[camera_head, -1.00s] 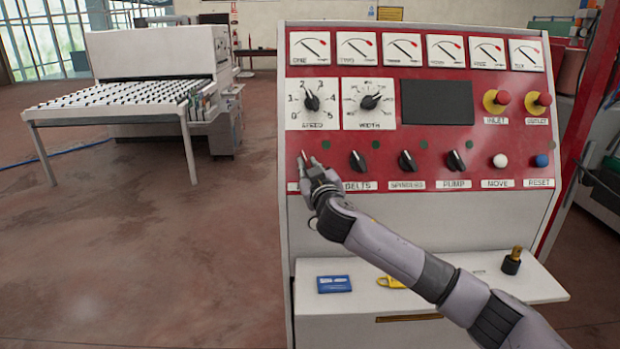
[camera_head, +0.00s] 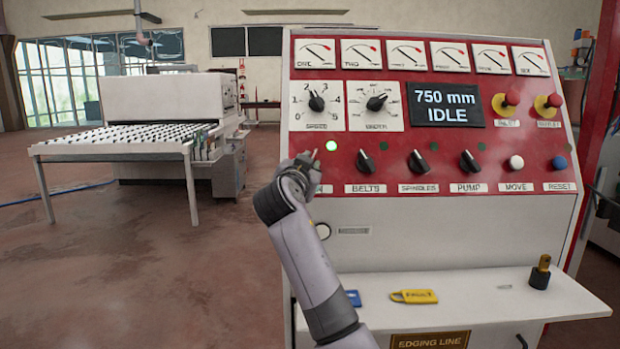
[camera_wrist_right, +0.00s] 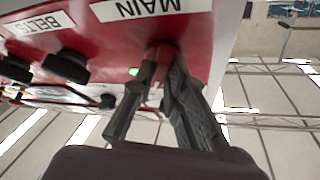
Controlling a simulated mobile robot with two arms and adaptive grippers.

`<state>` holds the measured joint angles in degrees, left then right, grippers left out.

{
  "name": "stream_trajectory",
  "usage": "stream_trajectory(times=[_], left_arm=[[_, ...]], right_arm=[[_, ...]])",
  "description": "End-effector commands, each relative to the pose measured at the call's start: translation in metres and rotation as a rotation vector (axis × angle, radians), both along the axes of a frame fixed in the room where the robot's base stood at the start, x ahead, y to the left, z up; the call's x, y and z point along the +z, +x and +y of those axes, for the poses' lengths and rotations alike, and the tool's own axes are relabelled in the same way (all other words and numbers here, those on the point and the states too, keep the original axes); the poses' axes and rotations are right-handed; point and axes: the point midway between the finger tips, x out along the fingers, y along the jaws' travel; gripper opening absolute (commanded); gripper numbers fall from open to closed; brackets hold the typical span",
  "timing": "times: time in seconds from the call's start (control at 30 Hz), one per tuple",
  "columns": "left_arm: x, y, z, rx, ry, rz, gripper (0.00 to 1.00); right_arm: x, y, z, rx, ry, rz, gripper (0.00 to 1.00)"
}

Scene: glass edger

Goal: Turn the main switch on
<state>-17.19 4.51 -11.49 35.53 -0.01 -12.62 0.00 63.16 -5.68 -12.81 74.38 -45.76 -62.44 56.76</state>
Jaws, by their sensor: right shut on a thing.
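The red control panel (camera_head: 395,165) fills the right half of the head view. My right gripper (camera_head: 306,162) is at the panel's lower left, left of the BELTS knob (camera_head: 366,160). In the right wrist view the gripper (camera_wrist_right: 162,55) is shut on the main switch at the panel, beside the MAIN label (camera_wrist_right: 140,9). The fingers hide most of the switch, so its angle cannot be read. A green lamp (camera_head: 332,146) glows just right of the fingertips. The display (camera_head: 446,105) reads "750 mm IDLE". My left gripper is not in view.
A roller-table machine (camera_head: 130,140) stands at the back left. The floor between is open.

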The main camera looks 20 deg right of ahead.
Motion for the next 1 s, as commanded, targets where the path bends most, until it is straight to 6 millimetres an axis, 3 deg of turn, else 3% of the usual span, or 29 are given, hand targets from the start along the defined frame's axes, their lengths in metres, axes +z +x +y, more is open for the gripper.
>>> stream_trajectory(times=[0.8,0.83,1.0], left_arm=[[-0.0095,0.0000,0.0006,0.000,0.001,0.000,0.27],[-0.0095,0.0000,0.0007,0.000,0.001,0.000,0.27],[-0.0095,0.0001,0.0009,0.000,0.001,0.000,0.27]], right_arm=[[0.0041,0.0005,0.0005,-0.058,0.099,-0.036,0.00],[0.0042,0.0005,0.0005,-0.058,0.099,-0.036,0.15],[0.0033,0.0006,0.0007,-0.058,0.099,-0.034,0.27]])
